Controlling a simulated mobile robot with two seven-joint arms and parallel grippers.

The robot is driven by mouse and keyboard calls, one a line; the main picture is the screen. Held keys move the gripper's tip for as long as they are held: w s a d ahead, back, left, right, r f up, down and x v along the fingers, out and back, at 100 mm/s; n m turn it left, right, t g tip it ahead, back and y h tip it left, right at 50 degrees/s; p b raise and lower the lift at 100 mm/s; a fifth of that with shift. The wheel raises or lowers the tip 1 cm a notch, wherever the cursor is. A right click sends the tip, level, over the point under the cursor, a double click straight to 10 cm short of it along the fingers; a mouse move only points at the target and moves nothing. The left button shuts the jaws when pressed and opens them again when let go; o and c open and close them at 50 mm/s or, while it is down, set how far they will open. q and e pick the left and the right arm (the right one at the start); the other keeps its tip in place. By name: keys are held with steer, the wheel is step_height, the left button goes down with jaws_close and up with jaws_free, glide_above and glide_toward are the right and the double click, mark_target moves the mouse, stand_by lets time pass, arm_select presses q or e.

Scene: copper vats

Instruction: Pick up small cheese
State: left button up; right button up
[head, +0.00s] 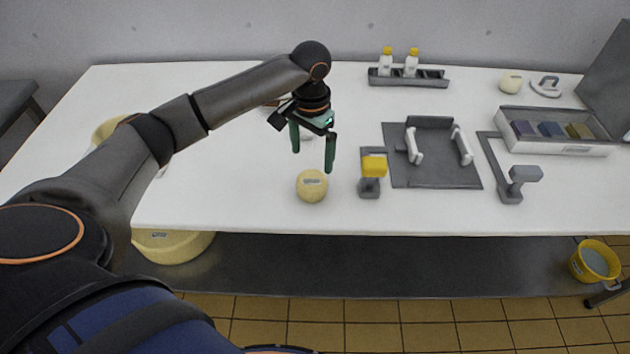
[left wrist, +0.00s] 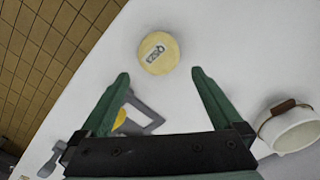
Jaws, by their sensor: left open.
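A small, round, pale yellow cheese (head: 312,186) with a printed label on it sits on the white table near its front edge. My left gripper (head: 313,160) is open and empty, with its green fingers pointing down above the table, just behind the cheese in the head view. In the left wrist view the cheese (left wrist: 158,53) lies ahead of the gap between the fingertips (left wrist: 160,76), apart from both. My right gripper is in neither view.
Just right of the cheese stands a grey stand with a yellow block (head: 373,167). A grey mat (head: 435,176) with a white-armed fixture lies further right. A white pot (left wrist: 290,128) shows in the left wrist view. A yellow round thing (head: 172,246) is on the lower shelf.

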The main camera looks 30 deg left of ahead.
mark_target(312, 178)
arm_select(q)
steer(key=f, duration=0.9)
steer(key=shift+s+f, duration=0.1)
steer(key=shift+s, duration=0.1)
steer(key=shift+c, duration=0.2)
steer(key=c, duration=1.3)
